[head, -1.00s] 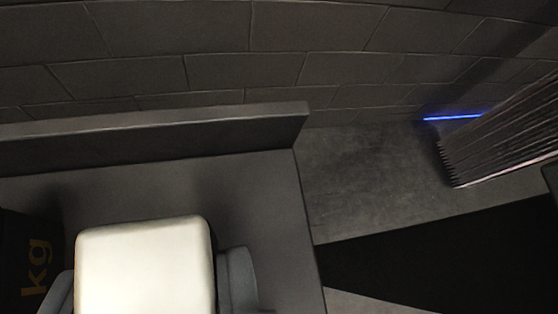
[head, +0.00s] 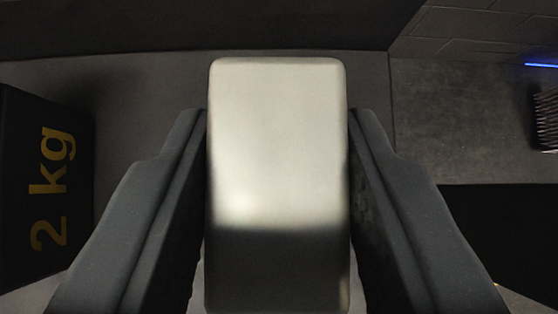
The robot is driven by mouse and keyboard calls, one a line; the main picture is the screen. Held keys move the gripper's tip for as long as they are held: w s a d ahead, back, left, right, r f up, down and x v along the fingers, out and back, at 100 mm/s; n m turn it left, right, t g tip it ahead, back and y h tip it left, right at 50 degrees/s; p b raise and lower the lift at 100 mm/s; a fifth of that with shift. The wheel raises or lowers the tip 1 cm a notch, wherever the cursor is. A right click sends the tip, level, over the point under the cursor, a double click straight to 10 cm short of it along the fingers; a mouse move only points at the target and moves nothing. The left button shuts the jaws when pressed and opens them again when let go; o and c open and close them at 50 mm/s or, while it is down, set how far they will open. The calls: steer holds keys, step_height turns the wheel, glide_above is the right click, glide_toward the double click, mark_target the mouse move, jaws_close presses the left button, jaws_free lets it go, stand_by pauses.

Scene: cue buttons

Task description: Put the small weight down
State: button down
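A pale cream block with rounded corners (head: 278,150), which I take for the small weight, fills the middle of the view. Its lower part is in shadow. My gripper (head: 278,125) has one dark finger against each side of it, shut on it. The block stands out a little beyond the fingertips. Beyond it is a dark grey surface (head: 140,85). I cannot tell whether the block touches that surface.
A black block marked "2 kg" in yellow (head: 48,190) stands on the surface to the left of my gripper. A dark raised edge (head: 200,28) runs along the back. At right are grey floor (head: 450,120), a ribbed object (head: 546,118) and a blue light strip (head: 541,65).

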steer(key=c, duration=1)
jaws_free()
steer(key=shift+r, duration=0.15)
steer(key=p+v, duration=0.1)
steer(key=v, duration=1.1)
steer(key=shift+p, duration=0.4)
